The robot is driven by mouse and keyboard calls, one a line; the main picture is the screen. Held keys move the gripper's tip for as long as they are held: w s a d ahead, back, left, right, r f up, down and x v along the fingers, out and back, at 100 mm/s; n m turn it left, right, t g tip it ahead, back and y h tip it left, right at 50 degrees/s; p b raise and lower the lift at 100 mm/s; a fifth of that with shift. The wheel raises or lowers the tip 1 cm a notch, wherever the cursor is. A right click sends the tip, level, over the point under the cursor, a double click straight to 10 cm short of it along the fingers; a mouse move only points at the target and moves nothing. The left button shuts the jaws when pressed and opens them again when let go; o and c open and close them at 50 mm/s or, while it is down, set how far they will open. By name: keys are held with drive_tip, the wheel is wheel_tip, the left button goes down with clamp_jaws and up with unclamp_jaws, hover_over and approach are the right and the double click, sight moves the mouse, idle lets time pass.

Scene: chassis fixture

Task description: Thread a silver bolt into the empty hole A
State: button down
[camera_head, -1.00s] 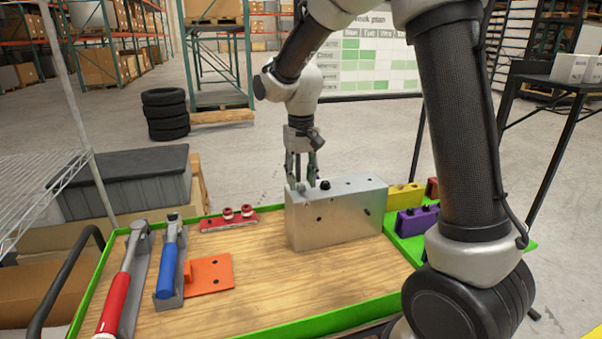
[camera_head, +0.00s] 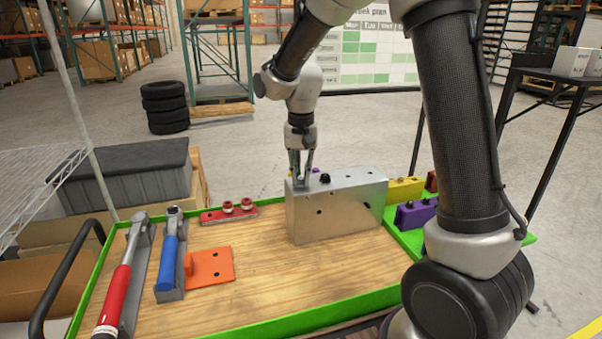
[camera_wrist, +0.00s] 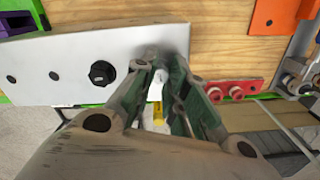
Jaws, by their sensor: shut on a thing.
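The silver metal block (camera_head: 338,210) stands upright on the wooden tray top. A black bolt (camera_head: 325,178) sits in its top face; it also shows in the wrist view (camera_wrist: 101,73). Open holes (camera_wrist: 55,76) lie on the far side of that bolt from my gripper. My gripper (camera_head: 301,183) points down at the left end of the block's top. In the wrist view its fingertips (camera_wrist: 160,62) are closed together at the block's face on a small silver bolt (camera_wrist: 153,54), mostly hidden by the fingers. The hole under them is hidden, and no letter A is readable.
A red holder (camera_head: 229,213) with bolts lies behind left. An orange plate (camera_head: 210,268), a blue-handled tool (camera_head: 170,255) and a red-handled tool (camera_head: 115,295) lie left. Purple (camera_head: 416,213) and yellow (camera_head: 404,190) holders stand right. The wood before the block is clear.

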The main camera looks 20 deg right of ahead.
drive_tip(key=m, duration=0.4)
drive_tip(key=shift+f, duration=0.1)
drive_tip(key=m, duration=0.5)
drive_tip(key=shift+f+m, duration=0.1)
drive_tip(key=shift+m, duration=1.1)
drive_tip(key=shift+m, duration=0.7)
drive_tip(key=m, duration=0.4)
drive_tip(key=shift+m, duration=0.4)
drive_tip(key=c, duration=1.4)
unclamp_jaws()
drive_tip(key=shift+o, duration=0.2)
